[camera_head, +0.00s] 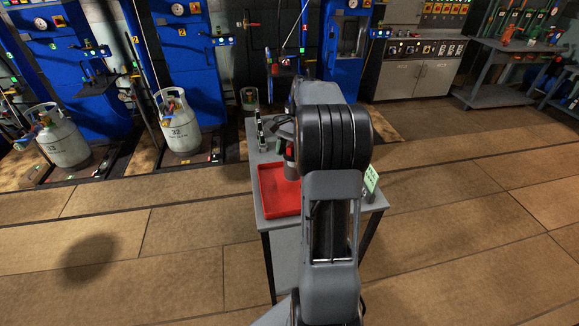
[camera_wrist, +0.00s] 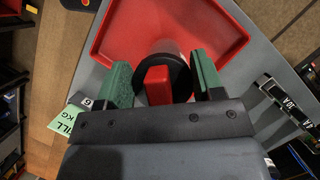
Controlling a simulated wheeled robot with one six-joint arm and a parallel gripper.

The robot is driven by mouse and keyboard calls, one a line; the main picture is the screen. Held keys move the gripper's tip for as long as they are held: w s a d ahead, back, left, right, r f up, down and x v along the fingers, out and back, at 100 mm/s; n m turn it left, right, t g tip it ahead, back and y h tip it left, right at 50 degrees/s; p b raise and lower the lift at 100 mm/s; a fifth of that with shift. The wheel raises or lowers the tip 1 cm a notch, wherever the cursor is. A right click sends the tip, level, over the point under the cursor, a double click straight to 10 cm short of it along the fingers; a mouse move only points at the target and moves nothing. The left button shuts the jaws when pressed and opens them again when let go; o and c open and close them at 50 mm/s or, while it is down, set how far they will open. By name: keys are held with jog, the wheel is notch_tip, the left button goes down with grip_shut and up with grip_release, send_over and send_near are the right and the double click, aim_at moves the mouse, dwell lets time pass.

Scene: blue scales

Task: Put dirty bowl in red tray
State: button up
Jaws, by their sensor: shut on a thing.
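The red tray (camera_head: 279,192) lies on the left part of a small grey table. In the wrist view the tray (camera_wrist: 118,35) fills the top middle. My gripper (camera_wrist: 162,82) has green-padded fingers on either side of a dark round thing with a red block (camera_wrist: 157,88) in its middle. It is shut on this thing, which overlaps the tray's near edge in the wrist view. I cannot tell that it is a bowl, or whether it is dirty. Its height above the tray is unclear. In the head view my arm hides most of the gripper.
A green card (camera_head: 371,179) stands at the table's (camera_head: 284,226) right side; dark items stand behind the tray. Gas cylinders (camera_head: 178,122) and blue filling stations (camera_head: 185,60) are at the back left. The floor on both sides of the table is clear.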

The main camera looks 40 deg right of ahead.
aim_at(288, 173)
jog(key=shift+s+a+f, duration=0.15)
jog(key=shift+a+f, duration=0.2)
jog(key=shift+f, duration=0.1)
jog(key=shift+a+f, duration=0.1)
jog(key=shift+f, duration=1.45)
jog(key=shift+f, duration=0.2)
jog(key=o, duration=1.5)
